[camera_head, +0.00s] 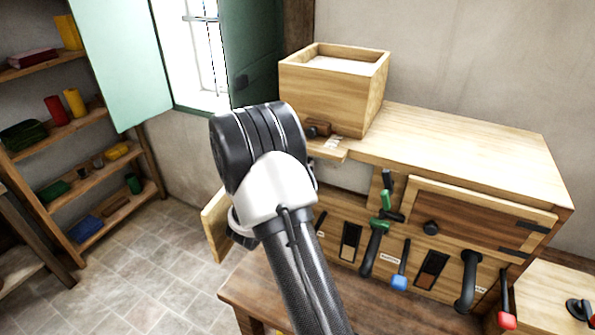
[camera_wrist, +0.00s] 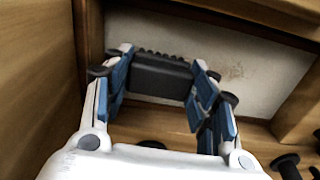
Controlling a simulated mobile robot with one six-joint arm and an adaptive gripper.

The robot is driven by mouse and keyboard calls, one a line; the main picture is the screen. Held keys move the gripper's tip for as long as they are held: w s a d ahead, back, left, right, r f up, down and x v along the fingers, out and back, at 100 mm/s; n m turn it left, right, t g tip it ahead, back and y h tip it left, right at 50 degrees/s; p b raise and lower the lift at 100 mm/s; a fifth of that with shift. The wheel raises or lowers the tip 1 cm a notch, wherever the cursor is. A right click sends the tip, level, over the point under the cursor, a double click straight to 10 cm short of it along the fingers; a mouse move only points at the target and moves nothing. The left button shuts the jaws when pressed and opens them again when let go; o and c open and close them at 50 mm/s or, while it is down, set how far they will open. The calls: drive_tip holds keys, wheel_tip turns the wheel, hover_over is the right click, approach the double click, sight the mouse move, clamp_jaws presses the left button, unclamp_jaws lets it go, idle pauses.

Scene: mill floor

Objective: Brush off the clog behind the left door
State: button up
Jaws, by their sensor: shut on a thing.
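My gripper (camera_wrist: 160,82) is shut on a dark block-shaped brush (camera_wrist: 158,72) with a bumpy far edge, held between blue-padded fingers. The wrist view looks into a wooden compartment with a pale back surface. A faint patch of brown specks (camera_wrist: 236,71), perhaps the clog, shows on that surface just right of the brush; I cannot tell whether the brush touches the surface. In the head view the left door (camera_head: 215,224) stands swung open, partly behind my arm. My arm hides the compartment and my gripper there.
A wooden hopper box (camera_head: 335,92) stands on the cabinet top (camera_head: 462,145). The right door (camera_head: 465,214) is shut, with a black knob. Several handles and levers stick out of the cabinet front below it. Shelves (camera_head: 85,165) stand at the left; the tiled floor between is clear.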

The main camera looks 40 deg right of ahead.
drive_tip(key=shift+s+d+r+b, duration=0.1)
drive_tip(key=shift+s+d+b, duration=0.65)
drive_tip(key=shift+s, duration=1.4)
drive_tip(key=shift+s+d+f+b, duration=0.1)
drive_tip(key=shift+s+d+b, duration=0.35)
drive_tip(key=shift+s+d, duration=1.15)
drive_tip(key=shift+s+d+r+b, duration=0.1)
drive_tip(key=shift+s+d+b, duration=0.35)
drive_tip(key=shift+s, duration=2.25)
drive_tip(key=shift+w+a+b, duration=0.2)
drive_tip(key=shift+w+a, duration=0.75)
drive_tip(key=shift+w, duration=1.2)
drive_tip(key=shift+w+a+b, duration=0.25)
drive_tip(key=shift+w+a, duration=0.65)
drive_tip(key=shift+w, duration=1.25)
drive_tip(key=shift+w+a+b, duration=0.2)
drive_tip(key=shift+w+a, duration=0.75)
drive_tip(key=shift+w, duration=1.2)
drive_tip(key=v, duration=0.6)
drive_tip(key=v, duration=0.3)
drive_tip(key=shift+b, duration=0.35)
drive_tip(key=w+d+f+b, duration=0.2)
drive_tip(key=d, duration=0.4)
drive_tip(key=shift+w, duration=0.25)
